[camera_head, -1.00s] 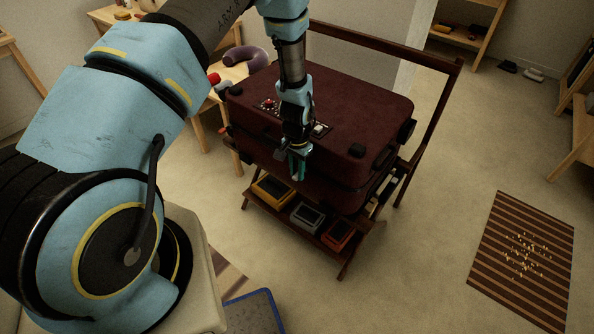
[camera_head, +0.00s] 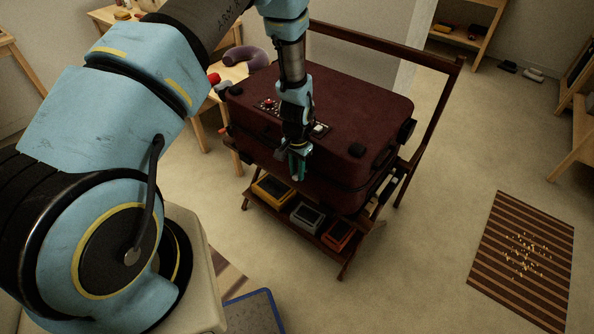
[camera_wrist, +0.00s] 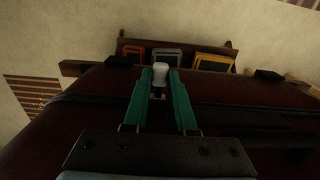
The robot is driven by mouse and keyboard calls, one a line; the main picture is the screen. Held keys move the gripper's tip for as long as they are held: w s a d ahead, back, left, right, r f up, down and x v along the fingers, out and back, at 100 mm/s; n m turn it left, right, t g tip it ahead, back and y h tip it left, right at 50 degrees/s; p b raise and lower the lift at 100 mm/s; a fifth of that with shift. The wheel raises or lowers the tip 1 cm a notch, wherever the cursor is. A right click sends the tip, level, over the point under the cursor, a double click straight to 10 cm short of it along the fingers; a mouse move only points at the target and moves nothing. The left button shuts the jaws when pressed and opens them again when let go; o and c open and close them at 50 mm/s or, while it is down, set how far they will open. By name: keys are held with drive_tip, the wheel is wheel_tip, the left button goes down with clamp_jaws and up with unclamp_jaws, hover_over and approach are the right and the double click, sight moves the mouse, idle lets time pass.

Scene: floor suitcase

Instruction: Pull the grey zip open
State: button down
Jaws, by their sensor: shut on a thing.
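The dark red suitcase (camera_head: 345,110) lies flat on a wooden rack, with a dark seam around its side. My gripper (camera_head: 298,172) points down at its front side, its teal fingertips near the seam. In the wrist view my gripper (camera_wrist: 160,78) has its two fingers drawn together at the tips around a small pale grey zip pull (camera_wrist: 160,68). A dark piece shows just under the pull, between the fingers. The suitcase (camera_wrist: 75,120) fills the lower wrist view. The pull is hidden by my gripper in the head view, and I cannot tell how far the zip is open.
The wooden rack (camera_head: 345,262) carries yellow, grey and orange trays on its lower shelf, below my gripper. Its tall rail (camera_head: 430,115) rises behind the suitcase. A purple neck pillow (camera_head: 245,60) lies on a table behind. A striped mat (camera_head: 525,255) lies on open floor at right.

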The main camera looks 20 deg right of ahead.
drive_tip(key=s+d+b, duration=0.2)
drive_tip(key=s+d, duration=0.5)
drive_tip(key=s, duration=0.5)
drive_tip(key=shift+s, duration=0.35)
drive_tip(key=shift+d, duration=0.1)
drive_tip(key=c, duration=0.7)
unclamp_jaws()
wheel_tip(320, 180, up, 11)
drive_tip(key=shift+f+b, duration=0.1)
drive_tip(key=shift+b, duration=1.05)
